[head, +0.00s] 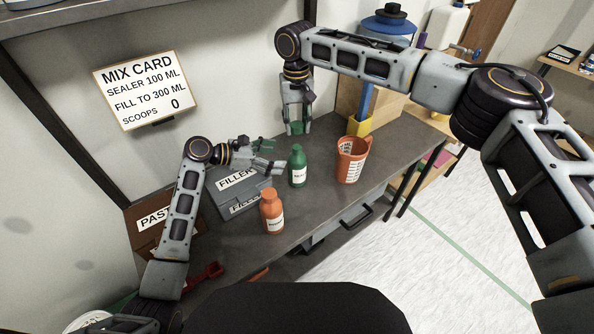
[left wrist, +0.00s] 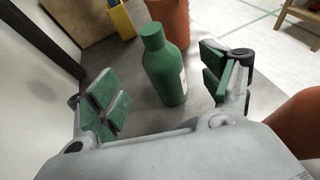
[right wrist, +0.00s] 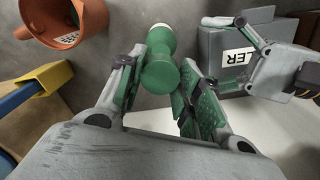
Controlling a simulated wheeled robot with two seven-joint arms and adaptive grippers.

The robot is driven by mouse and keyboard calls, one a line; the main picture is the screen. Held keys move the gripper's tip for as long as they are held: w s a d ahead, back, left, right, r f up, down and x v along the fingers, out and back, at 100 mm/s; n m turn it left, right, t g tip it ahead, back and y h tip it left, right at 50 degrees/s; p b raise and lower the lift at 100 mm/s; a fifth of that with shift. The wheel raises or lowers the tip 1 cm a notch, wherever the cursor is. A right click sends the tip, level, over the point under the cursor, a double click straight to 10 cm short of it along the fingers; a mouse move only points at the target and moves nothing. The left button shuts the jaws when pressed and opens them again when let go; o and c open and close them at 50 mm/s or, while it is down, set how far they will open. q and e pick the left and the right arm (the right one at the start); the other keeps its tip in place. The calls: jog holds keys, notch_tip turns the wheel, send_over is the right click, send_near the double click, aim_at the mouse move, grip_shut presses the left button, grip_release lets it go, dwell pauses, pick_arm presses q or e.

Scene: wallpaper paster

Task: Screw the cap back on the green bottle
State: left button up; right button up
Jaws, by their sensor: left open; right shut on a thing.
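The green bottle (head: 297,170) stands upright on the grey table. In the left wrist view the bottle (left wrist: 165,70) stands between my spread fingers, with gaps on both sides. My left gripper (head: 268,154) is open, low beside the bottle on its left. My right gripper (head: 296,126) points down above and behind the bottle, shut on the green cap (head: 296,129). The cap (right wrist: 160,74) also shows between the fingers in the right wrist view, with the bottle (right wrist: 161,37) beyond it. The cap looks apart from the bottle.
An orange measuring cup (head: 350,160) stands right of the bottle, and an orange bottle (head: 271,213) nearer the front. A grey filler box (head: 232,204) lies to the left. A yellow holder (head: 359,126) is at the back. A red scoop (head: 205,275) lies at the front left.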

aim_at(291, 157)
pick_arm(q)
jog(key=shift+x, duration=4.45)
jog(key=c, duration=1.6)
jog(key=shift+o, duration=0.2)
pick_arm(e)
jog(key=shift+f, duration=2.5)
jog(key=shift+s, duration=0.1)
jog(key=shift+f, duration=0.9)
jog(key=shift+f, duration=0.5)
pick_arm(q)
grip_shut()
